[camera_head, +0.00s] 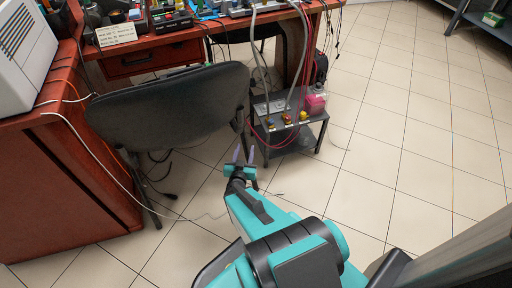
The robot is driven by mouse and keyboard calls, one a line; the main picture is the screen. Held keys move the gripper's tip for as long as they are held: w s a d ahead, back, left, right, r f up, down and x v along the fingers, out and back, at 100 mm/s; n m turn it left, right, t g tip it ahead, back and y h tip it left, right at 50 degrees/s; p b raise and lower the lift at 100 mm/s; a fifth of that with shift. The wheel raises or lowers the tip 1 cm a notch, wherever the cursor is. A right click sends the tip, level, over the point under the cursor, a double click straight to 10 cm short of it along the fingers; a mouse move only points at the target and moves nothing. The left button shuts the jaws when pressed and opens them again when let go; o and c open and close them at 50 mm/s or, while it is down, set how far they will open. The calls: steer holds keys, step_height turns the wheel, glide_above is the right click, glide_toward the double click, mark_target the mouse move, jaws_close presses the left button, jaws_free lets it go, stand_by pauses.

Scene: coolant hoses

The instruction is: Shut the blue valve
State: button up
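A small dark grey cart (296,142) stands on the floor right of the chair. Several small coloured fittings sit along its near top edge, among them a yellow-and-red one (287,118) and a red one (303,116). I cannot make out a blue valve among them; it is too small or hidden to tell. My gripper (243,155) is in front of the chair, left of the cart and apart from it. Its two pale fingers stand apart with nothing visible between them.
A black chair (175,105) stands close to my gripper on the left. Hoses (301,62) hang from the red-brown desk (160,57) to the cart. A pink-filled container (315,102) sits on the cart's right. Tiled floor (400,130) is clear on the right.

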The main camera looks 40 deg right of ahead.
steer(key=w+a+f+n+g+y, duration=0.1)
steer(key=a+f+n+y, duration=0.2)
steer(key=a+f+y, duration=0.5)
steer(key=w+a+f+n+g+y, duration=0.1)
steer(key=w+a+f+n+y, duration=0.3)
steer(key=a, duration=0.8)
steer(key=s+a+f+n+g+y, duration=0.1)
steer(key=s+a+f+g, duration=0.35)
steer(key=s, duration=0.35)
steer(key=s+a+f+n+g+y, duration=0.1)
steer(key=s+a+f+g, duration=0.2)
steer(key=s+a, duration=0.4)
steer(key=s+d+r+n+g+h, duration=0.1)
steer(key=s+g, duration=0.4)
steer(key=s, duration=0.7)
steer(key=shift+s+r+g+h, duration=0.3)
steer(key=shift+r+g, duration=0.05)
steer(key=shift+r, duration=0.3)
steer(key=shift+d, duration=0.1)
steer(key=shift+c, duration=1)
